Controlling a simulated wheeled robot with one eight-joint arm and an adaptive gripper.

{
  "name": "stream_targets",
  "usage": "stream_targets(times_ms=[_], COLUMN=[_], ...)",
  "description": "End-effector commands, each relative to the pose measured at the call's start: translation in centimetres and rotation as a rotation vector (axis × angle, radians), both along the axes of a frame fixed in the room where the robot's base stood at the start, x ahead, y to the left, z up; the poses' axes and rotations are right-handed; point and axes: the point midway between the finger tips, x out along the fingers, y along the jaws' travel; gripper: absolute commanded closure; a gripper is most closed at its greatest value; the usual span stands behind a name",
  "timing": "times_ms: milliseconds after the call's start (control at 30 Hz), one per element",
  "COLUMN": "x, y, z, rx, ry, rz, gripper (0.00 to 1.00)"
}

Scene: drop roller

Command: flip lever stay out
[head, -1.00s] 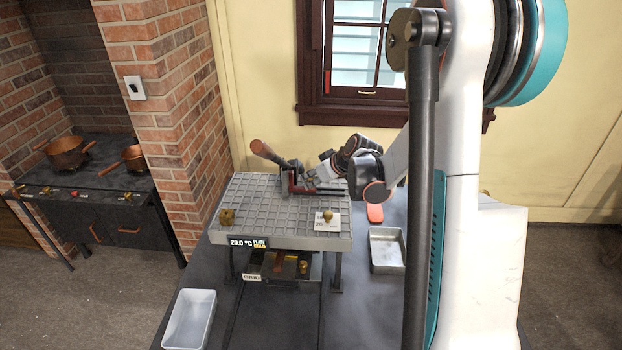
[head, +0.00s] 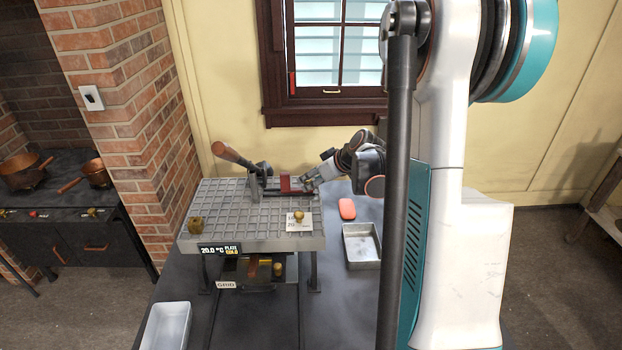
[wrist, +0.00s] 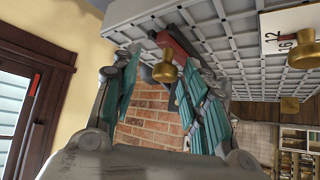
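A lever with a wooden handle (head: 230,154) stands at the back of the gridded grey plate (head: 222,213). Its handle slants up to the left from a dark pivot (head: 262,172). A red block (head: 290,183) sits just right of the pivot; a red part (wrist: 178,52) also shows in the wrist view. My gripper (head: 308,180) is low at the plate's back right, right of the red block. In the wrist view its teal fingers (wrist: 165,98) are spread, with a brass knob (wrist: 165,70) seen in the gap. I cannot tell whether they touch it.
A brass knob (head: 299,213) stands on a white card (head: 299,226) at the plate's front right. A brass nut (head: 195,225) lies front left. A display (head: 220,249) reads 20.0 °C, plate cold. A metal tray (head: 361,246), orange object (head: 347,208) and white bin (head: 166,326) stand around.

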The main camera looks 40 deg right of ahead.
Motion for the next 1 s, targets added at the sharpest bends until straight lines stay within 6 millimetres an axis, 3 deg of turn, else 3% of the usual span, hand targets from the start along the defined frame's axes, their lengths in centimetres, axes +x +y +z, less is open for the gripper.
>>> stream_targets(times_ms=[367, 1000], x=[-0.6, -7.6], y=[0.0, -1.4], z=[0.7, 7.8], rx=[0.002, 0.001], ry=[-0.001, 0.000], rz=[0.001, -0.001], gripper=[0.59, 0.59])
